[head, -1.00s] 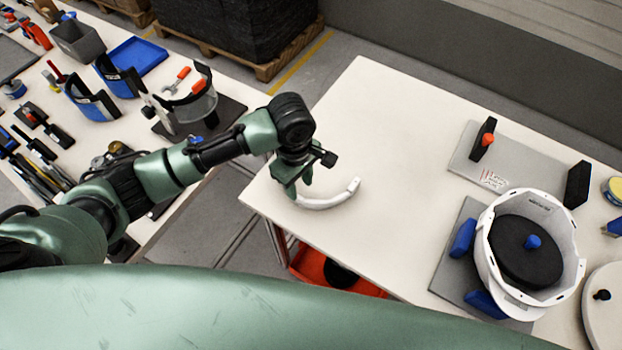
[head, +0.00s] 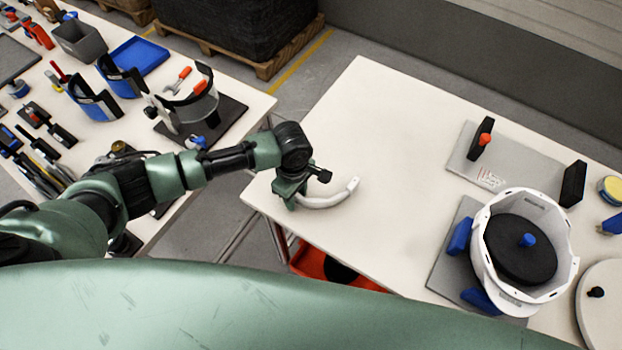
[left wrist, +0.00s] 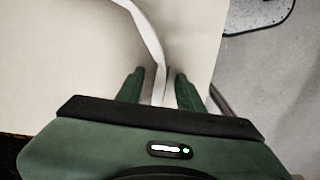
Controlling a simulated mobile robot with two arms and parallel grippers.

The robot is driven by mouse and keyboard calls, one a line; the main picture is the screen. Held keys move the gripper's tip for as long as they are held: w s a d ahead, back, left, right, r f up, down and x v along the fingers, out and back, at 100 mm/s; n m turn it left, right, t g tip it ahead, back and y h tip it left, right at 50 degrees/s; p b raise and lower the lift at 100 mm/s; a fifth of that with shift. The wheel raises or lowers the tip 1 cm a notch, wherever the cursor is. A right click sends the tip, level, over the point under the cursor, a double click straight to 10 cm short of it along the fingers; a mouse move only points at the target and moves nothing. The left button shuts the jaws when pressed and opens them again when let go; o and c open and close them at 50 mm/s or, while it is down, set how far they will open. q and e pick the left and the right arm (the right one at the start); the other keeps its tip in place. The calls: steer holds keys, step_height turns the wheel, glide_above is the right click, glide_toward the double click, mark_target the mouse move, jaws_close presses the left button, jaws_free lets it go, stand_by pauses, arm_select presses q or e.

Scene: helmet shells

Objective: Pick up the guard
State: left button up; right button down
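The guard (head: 338,196) is a thin white curved strip lying on the white table near its left corner. My left gripper (head: 290,197) is down over the guard's left end and hides that end in the head view. In the left wrist view, the guard (left wrist: 149,34) runs down between the two green fingers of my left gripper (left wrist: 157,74). The fingers are apart, one on each side of the strip, with a visible gap to it. My right gripper is not in view.
A white helmet shell (head: 554,217) sits on a grey fixture with blue clamps at the right. A grey plate (head: 515,160) with black blocks lies behind it. The table's middle is clear. A second table (head: 225,82) with tools and visors stands at the left.

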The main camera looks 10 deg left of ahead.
arm_select(q)
jaws_close()
steer(key=shift+r, duration=0.1)
